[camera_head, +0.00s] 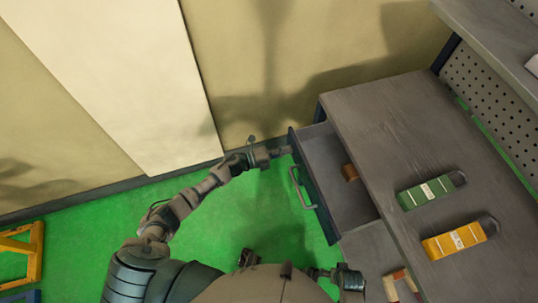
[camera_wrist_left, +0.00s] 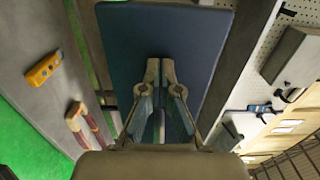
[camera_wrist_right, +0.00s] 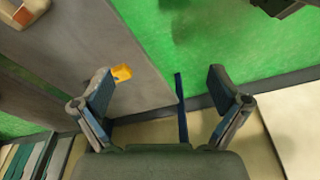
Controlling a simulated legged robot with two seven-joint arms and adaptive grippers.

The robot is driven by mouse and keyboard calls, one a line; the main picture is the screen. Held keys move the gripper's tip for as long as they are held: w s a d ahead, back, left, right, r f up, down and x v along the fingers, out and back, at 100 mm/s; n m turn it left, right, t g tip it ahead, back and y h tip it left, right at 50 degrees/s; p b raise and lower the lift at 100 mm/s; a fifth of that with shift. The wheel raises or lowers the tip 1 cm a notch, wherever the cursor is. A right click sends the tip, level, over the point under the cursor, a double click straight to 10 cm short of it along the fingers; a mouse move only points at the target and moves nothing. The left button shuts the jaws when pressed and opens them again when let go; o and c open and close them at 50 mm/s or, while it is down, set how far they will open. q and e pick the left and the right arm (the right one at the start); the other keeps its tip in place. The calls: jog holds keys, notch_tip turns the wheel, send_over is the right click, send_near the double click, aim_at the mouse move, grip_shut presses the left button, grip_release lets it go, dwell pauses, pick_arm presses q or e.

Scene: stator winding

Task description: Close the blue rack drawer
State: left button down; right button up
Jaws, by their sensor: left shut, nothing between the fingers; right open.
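The blue rack drawer (camera_head: 318,190) stands pulled out from the grey-topped rack. Its front is dark blue, with a metal handle (camera_head: 303,188), and a small brown item (camera_head: 349,172) lies inside. My left gripper (camera_head: 283,151) is shut and empty beside the far end of the drawer front; I cannot tell whether it touches. In the left wrist view, its closed fingers (camera_wrist_left: 160,68) lie in front of a flat dark-blue panel (camera_wrist_left: 165,35). My right gripper (camera_wrist_right: 160,80) is open and empty; in the head view only part of that arm shows at the bottom.
A green tool (camera_head: 430,191) and a yellow tool (camera_head: 460,239) lie on the rack top (camera_head: 385,130). A perforated panel (camera_head: 485,95) stands at the right. A yellow frame (camera_head: 30,255) is at lower left.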

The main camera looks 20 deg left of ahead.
pick_arm(q)
jog(key=b, duration=0.3)
send_near(322, 145)
jog(key=w+d+r, duration=0.2)
jog(key=d, duration=0.1)
jog(key=d+r, duration=0.1)
jog(key=r, duration=0.1)
jog(key=shift+w+d, duration=0.25)
jog(key=shift+w, duration=0.15)
pick_arm(e)
notch_tip(322, 145, up, 9)
jog(key=s, duration=0.1)
pick_arm(q)
jog(key=b+x, duration=0.1)
jog(key=x, duration=0.3)
jog(key=shift+w+d+b, duration=0.15)
jog(key=shift+b, duration=0.25)
jog(key=shift+w+d+r, duration=0.1)
jog(key=shift+r, duration=0.25)
pick_arm(e)
jog(key=w+a+r+t+y, duration=0.1)
jog(key=w+a+t, duration=0.1)
jog(key=w+t, duration=0.2)
jog(key=w, duration=0.3)
jog(key=shift+a+r, duration=0.15)
jog(key=shift+r, duration=0.15)
pick_arm(q)
jog(key=shift+r, duration=0.1)
pick_arm(e)
jog(key=shift+s, duration=0.1)
